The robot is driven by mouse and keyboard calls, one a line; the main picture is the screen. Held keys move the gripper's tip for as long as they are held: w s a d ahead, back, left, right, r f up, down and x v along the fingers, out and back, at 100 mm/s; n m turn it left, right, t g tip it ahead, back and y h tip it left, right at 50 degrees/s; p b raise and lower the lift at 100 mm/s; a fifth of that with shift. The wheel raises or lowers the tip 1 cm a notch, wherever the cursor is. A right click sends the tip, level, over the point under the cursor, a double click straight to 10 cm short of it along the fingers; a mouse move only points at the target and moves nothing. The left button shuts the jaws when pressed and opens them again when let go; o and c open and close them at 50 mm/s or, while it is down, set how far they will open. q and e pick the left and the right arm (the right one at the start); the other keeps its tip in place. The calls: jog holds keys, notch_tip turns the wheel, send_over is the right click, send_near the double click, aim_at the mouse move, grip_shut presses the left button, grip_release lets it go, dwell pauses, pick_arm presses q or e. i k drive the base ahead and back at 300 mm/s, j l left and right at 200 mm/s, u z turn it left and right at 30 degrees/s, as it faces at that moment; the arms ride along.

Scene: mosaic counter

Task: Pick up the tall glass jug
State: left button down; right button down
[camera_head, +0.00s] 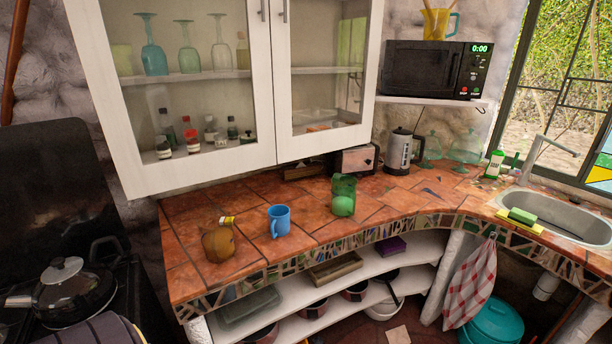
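A tall green glass vessel (343,186), which looks like the jug, stands on the tiled counter (310,226) near its front edge, around the middle of the view. Its lower part looks a lighter, more solid green; I cannot tell whether that is a separate thing in front of it. A blue mug (279,221) stands to its left, apart from it. Neither of my grippers is in view.
A brown pot-like object (218,244) stands at the counter's left. A kettle (401,152) and toaster (356,160) stand behind. A white glass-doored cabinet (200,90) hangs above. A stove with a lidded pan (72,290) is at left, a sink (565,215) at right.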

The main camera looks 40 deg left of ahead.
aim_at(214, 226)
jog(key=k+u, duration=0.2)
jog(key=u, duration=1.6)
